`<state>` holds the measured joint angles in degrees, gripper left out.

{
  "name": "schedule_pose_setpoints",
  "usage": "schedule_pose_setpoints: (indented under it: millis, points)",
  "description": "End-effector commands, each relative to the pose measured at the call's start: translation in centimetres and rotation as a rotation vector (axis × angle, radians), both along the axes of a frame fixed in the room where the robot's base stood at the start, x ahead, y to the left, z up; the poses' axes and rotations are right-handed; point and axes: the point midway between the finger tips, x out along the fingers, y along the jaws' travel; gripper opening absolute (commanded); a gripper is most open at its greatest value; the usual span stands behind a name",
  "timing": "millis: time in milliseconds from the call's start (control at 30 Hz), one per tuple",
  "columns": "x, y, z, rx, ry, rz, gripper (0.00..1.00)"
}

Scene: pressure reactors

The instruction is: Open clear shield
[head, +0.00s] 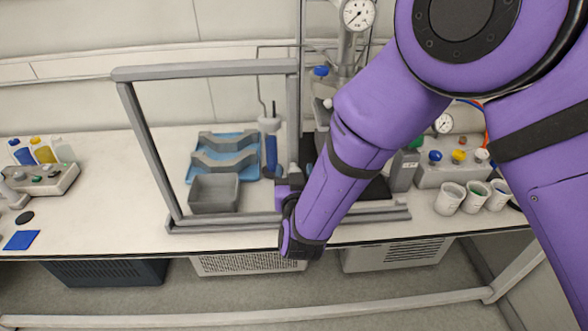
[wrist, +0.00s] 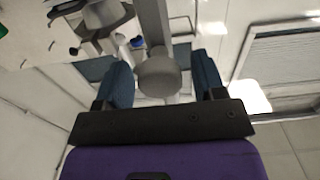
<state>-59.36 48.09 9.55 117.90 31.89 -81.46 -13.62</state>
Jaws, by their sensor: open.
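The clear shield (head: 205,70) is a see-through pane in a grey frame, standing upright along the front of the bench, left of my arm. A grey upright post (head: 301,90) rises at its right side, and my arm hides what lies right of that. My gripper (wrist: 160,72) is open in the wrist view, with its two dark blue fingers apart. A round grey knob (wrist: 158,76) shows between the fingers, in front of a grey bar. I cannot tell whether either finger touches it. In the head view my arm mostly hides the gripper, near the shield's right edge.
Behind the pane are a grey bin (head: 214,193) and a blue tray (head: 223,155) with grey racks. A gauge (head: 357,14) tops equipment behind my arm. White cups (head: 450,198) stand at right, bottles (head: 43,151) at far left. The bench left of the shield is mostly clear.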

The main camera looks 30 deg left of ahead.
Motion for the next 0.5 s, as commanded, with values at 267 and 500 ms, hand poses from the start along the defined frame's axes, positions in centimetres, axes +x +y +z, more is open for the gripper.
schedule_pose_setpoints:
  millis: [267,500]
  points:
    - [-4.5,-2.9,0.0,-0.002,0.001,0.004,0.63]
    - [-7.0,-4.6,0.0,0.000,0.001,0.002,0.63]
